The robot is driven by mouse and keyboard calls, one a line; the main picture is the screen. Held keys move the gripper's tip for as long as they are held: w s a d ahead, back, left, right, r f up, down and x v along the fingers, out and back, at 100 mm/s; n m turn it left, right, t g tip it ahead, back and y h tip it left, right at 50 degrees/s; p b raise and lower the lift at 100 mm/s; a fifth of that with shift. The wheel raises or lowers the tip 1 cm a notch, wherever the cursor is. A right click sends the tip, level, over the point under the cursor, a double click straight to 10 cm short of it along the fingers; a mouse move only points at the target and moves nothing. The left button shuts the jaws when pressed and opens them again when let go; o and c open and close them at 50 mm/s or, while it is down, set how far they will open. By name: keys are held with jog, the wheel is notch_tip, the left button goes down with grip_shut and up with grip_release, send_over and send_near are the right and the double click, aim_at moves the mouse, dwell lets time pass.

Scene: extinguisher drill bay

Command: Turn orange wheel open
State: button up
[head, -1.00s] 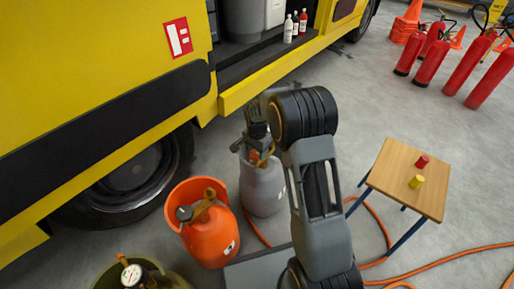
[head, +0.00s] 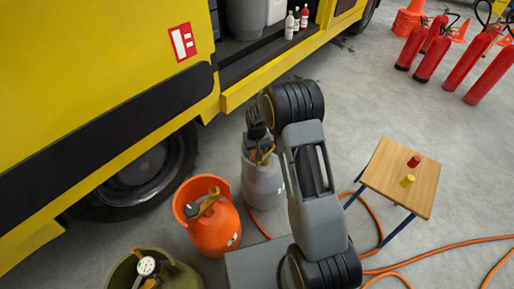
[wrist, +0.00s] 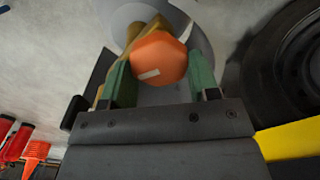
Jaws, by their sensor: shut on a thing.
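The orange wheel (wrist: 159,60) sits on a brass valve at the top of the grey gas cylinder (head: 262,186). In the wrist view it is an orange knob with a pale mark on its face, and it lies between my two green-padded fingers. My gripper (wrist: 160,80) is shut on the wheel from both sides. In the head view my gripper is at the top of the grey cylinder, and my arm and gripper hide most of the wheel there.
An orange cylinder (head: 215,232) and an olive one (head: 180,277) stand to the left, near the yellow truck (head: 90,90). A small wooden table (head: 420,186) stands right, with an orange hose (head: 450,246) on the floor. Red extinguishers (head: 466,70) stand at the back right.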

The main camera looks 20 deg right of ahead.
jog(key=n+p, duration=0.2)
jog(key=n, duration=0.3)
jog(key=shift+a+n, duration=0.1)
jog(key=shift+n, duration=0.2)
jog(key=n+p, duration=0.1)
jog(key=n, duration=0.4)
jog(key=shift+s+a, duration=0.1)
jog(key=shift+s, duration=0.05)
jog(key=n+p, duration=0.1)
jog(key=n, duration=0.4)
jog(key=shift+s+n, duration=0.1)
jog(key=shift+n, duration=0.3)
jog(key=n, duration=0.4)
jog(key=shift+s+n+p, duration=0.1)
jog(key=shift+n+p, duration=0.2)
jog(key=shift+n, duration=0.1)
jog(key=o, duration=0.9)
notch_tip(320, 180, up, 14)
jog(key=p, duration=0.3)
jog(key=shift+f+p, duration=0.1)
jog(key=shift+p, duration=0.2)
